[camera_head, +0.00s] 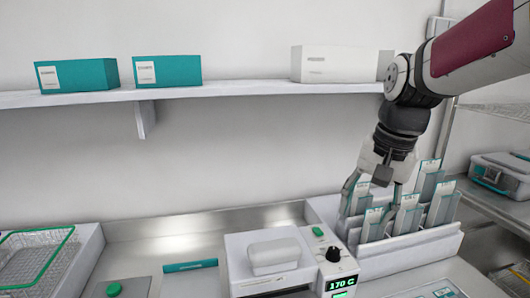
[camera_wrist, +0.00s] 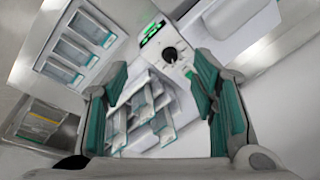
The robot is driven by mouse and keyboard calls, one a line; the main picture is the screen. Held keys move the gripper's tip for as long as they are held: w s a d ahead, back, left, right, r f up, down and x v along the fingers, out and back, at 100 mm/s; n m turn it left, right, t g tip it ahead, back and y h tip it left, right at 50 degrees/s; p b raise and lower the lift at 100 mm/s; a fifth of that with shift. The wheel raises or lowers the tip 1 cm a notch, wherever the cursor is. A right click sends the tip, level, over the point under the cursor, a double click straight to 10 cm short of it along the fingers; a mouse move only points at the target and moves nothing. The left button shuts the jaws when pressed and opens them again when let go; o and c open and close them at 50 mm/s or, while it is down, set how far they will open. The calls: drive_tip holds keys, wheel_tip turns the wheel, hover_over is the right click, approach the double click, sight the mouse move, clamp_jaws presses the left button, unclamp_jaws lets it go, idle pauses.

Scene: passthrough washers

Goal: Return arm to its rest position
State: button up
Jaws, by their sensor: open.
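My gripper (camera_head: 376,196) hangs from my arm at the right of the head view. It points down over a white rack (camera_head: 420,245) that holds several upright grey-and-teal packets (camera_head: 437,203). In the wrist view my gripper (camera_wrist: 160,95) shows two teal-padded fingers spread wide apart. The packets (camera_wrist: 150,112) lie below and between the fingers in that view. I see nothing held between the fingers. Whether a fingertip touches a packet cannot be told.
A device with a knob and a green "170 C" display (camera_head: 340,284) stands left of the rack. A shelf (camera_head: 240,94) with teal boxes (camera_head: 168,71) and a white box (camera_head: 335,64) runs behind my arm. A wire basket (camera_head: 32,262) sits far left.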

drive_tip(key=s+n+t, duration=0.3)
drive_tip(key=s+n, duration=0.3)
drive_tip(key=s, duration=1.2)
drive_tip(key=shift+a+h, duration=0.15)
drive_tip(key=shift+h, duration=0.25)
drive_tip(key=shift+s, duration=0.1)
